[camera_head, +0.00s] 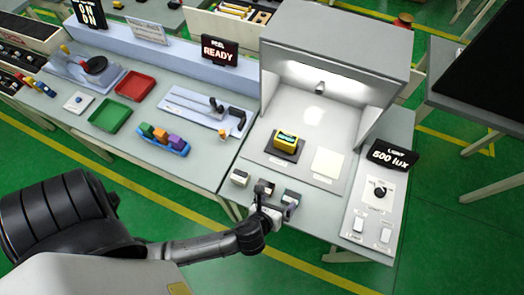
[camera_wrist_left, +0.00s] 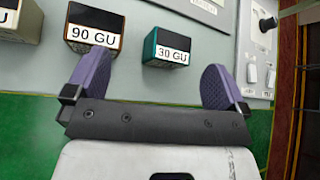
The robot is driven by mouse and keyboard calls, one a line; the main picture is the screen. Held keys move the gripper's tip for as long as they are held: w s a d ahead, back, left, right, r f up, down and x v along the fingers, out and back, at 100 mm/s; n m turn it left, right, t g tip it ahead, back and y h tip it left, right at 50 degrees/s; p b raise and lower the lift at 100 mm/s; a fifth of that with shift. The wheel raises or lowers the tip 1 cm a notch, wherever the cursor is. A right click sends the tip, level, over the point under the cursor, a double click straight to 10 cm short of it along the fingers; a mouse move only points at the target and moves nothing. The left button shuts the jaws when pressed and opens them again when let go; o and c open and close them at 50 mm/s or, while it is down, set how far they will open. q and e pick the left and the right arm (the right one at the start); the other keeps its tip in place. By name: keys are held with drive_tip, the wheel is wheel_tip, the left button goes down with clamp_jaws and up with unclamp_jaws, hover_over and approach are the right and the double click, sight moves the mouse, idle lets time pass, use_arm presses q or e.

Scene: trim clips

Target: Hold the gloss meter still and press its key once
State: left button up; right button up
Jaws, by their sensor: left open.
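The gloss meter (camera_head: 286,143) is a small yellow block with a lit display on its top. It stands on a dark pad under the lit hood in the head view. My left gripper (camera_head: 274,207) is at the table's front edge, nearer the camera than the meter and apart from it. In the left wrist view its two purple fingers (camera_wrist_left: 153,82) are wide apart with nothing between them. The meter does not show in that view, and its key cannot be made out. My right gripper is in neither view.
Blocks marked 90 GU (camera_wrist_left: 94,30) and 30 GU (camera_wrist_left: 166,48) stand just ahead of my left fingers. A white tile (camera_head: 328,162) lies right of the meter. The light panel (camera_head: 372,215) with knob and switches is at right. The grey hood (camera_head: 335,45) stands over the meter.

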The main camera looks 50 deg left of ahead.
sight(284, 146)
use_arm(q)
drive_tip(key=w+a+r+m+t+y+p, duration=0.1)
drive_tip(key=w+a+m+y+p, duration=0.15)
drive_tip(key=w+a, duration=0.5)
drive_tip(key=shift+n+y, duration=0.35)
drive_tip(key=shift+n, duration=0.1)
drive_tip(key=x, duration=0.4)
drive_tip(key=a+b+x, duration=0.1)
drive_tip(key=x, duration=0.3)
drive_tip(key=s+a+x, duration=0.1)
drive_tip(key=x, duration=0.3)
drive_tip(key=shift+w+a+f+b, duration=0.1)
drive_tip(key=shift+w+b, duration=0.05)
drive_tip(key=shift+b, duration=0.25)
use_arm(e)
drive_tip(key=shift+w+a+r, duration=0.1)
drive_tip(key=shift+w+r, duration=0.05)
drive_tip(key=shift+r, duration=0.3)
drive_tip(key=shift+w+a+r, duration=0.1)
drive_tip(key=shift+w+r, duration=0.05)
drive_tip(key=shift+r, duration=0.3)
use_arm(q)
drive_tip(key=shift+c, duration=0.2)
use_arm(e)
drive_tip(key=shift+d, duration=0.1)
use_arm(q)
drive_tip(key=c, duration=0.7)
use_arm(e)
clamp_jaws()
